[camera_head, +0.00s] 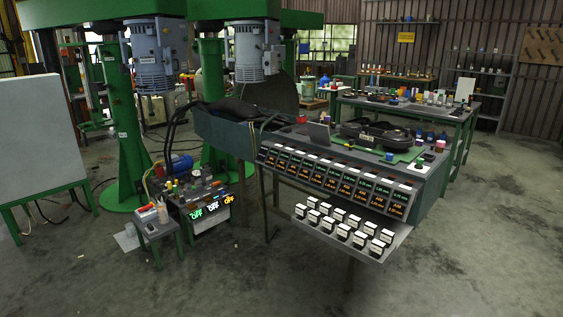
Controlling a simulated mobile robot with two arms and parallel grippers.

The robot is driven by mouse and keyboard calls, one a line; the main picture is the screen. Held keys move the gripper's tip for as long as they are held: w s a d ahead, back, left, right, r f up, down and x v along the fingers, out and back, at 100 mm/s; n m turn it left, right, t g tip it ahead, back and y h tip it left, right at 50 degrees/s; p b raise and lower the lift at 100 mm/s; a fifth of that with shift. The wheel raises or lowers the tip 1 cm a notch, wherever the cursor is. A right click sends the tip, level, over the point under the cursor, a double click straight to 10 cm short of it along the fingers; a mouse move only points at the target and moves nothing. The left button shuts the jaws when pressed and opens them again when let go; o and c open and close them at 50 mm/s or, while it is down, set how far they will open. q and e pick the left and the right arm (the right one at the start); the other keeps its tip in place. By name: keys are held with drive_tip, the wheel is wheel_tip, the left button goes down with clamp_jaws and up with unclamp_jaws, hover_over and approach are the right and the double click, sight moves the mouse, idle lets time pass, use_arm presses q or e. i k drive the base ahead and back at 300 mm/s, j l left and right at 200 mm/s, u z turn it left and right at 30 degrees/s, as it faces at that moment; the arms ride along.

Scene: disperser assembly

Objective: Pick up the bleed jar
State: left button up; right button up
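Neither of my grippers is in view. I cannot tell for certain which object is the bleed jar. A small pale upright container (162,212) stands on a little green-legged stand (151,226) at the lower left. Its contents and any label are too small to make out. Many other small jars and bottles stand on the far green-legged workbench (462,113) and on the back bench, too small to tell apart.
A control box (211,214) and green mixer columns (127,130) stand left. A white panel (40,140) is far left. The foreground floor is clear.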

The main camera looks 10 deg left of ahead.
sight(131, 231)
drive_tip(key=i+j+z, duration=0.15)
drive_tip(key=i+j, duration=1.15)
